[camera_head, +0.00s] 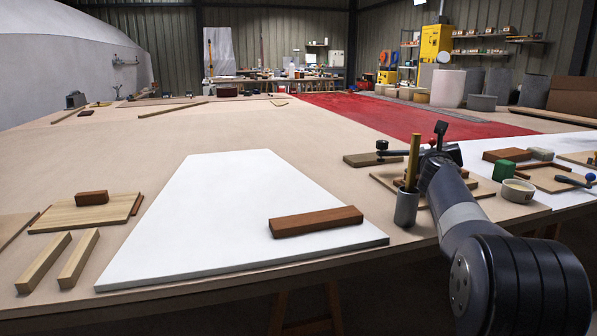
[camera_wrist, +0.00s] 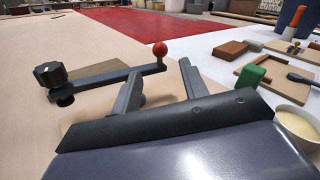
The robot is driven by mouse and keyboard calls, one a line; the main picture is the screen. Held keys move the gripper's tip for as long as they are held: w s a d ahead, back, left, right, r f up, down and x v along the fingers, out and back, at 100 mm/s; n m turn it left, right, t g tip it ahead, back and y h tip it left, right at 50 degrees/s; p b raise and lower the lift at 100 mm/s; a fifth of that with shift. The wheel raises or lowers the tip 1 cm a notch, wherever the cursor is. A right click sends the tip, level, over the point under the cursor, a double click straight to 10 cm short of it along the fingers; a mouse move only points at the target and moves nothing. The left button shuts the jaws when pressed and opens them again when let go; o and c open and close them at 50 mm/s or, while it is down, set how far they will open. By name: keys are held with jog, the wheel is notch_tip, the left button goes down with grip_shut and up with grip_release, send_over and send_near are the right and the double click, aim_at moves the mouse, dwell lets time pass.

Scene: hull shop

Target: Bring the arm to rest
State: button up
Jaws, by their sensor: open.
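My arm reaches in from the lower right in the head view. My gripper (camera_head: 440,130) is at its far end, over the right part of the table. In the wrist view the two fingers of my gripper (camera_wrist: 160,82) stand apart with nothing held between them. A dark lever (camera_wrist: 105,78) with a black knob and a red ball end lies just past the fingers. The red ball shows above the gap between them. I cannot tell whether a finger touches the lever. In the head view the lever (camera_head: 400,153) is partly hidden behind my gripper.
A grey cup (camera_head: 406,208) holding an upright stick stands left of my arm. A green block (camera_head: 503,171) and a bowl (camera_head: 518,190) stand to its right. A brown bar (camera_head: 316,221) lies on the white panel (camera_head: 215,215). The tabletop (camera_head: 240,125) beyond is largely clear.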

aim_at(433, 141)
jog(key=shift+s+a, duration=0.25)
jog(key=shift+s, duration=0.35)
jog(key=shift+x, duration=1.35)
jog(key=p+x, duration=0.2)
jog(key=x, duration=0.2)
jog(key=p+x, duration=0.3)
jog(key=x, duration=0.1)
jog(key=shift+a+r, duration=0.1)
jog(key=shift+r, duration=0.15)
jog(key=shift+w+p, duration=0.25)
jog(key=shift+p, duration=0.45)
jog(key=shift+w+n+t+y+p, duration=0.1)
jog(key=shift+n+t+y+p, duration=0.25)
jog(key=shift+y+p, duration=0.35)
jog(key=shift+p, duration=0.55)
jog(key=shift+w+n+y+p, duration=0.15)
jog(key=shift+n+y+p, duration=0.35)
jog(key=shift+p, duration=0.35)
